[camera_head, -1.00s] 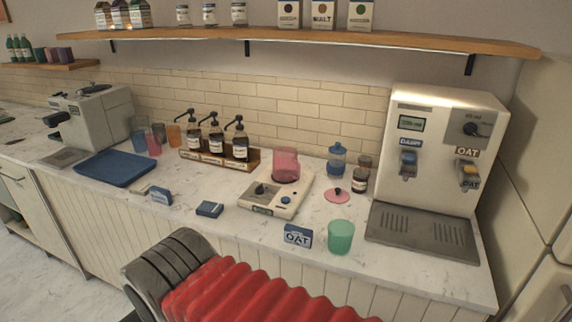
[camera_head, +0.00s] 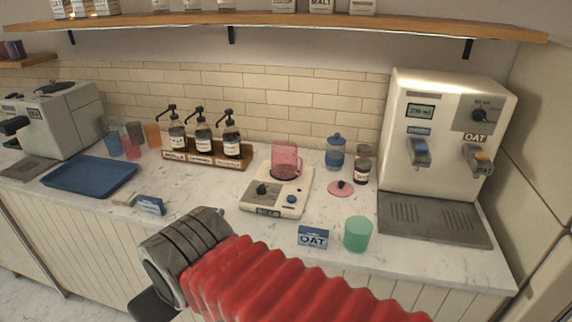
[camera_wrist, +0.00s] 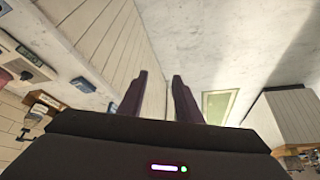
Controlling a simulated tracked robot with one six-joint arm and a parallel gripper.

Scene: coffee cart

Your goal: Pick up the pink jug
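The pink jug (camera_head: 285,156) is see-through and stands upright on the white scale (camera_head: 275,196) in the middle of the counter. My gripper (camera_wrist: 161,77) shows in the wrist view with its two dark fingers apart and nothing between them. It points over the floor and the cabinet fronts, away from the jug. In the head view my arm's red bellows and grey joint lie in front of the counter, and I cannot make out the fingers there.
A green cup (camera_head: 358,234) and an OAT card (camera_head: 313,237) stand near the front edge. A pink lid (camera_head: 340,188), blue jar (camera_head: 335,153) and dark jar (camera_head: 363,166) are right of the scale. Pump bottles (camera_head: 203,140) stand left behind it. The dispenser (camera_head: 440,135) is far right.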

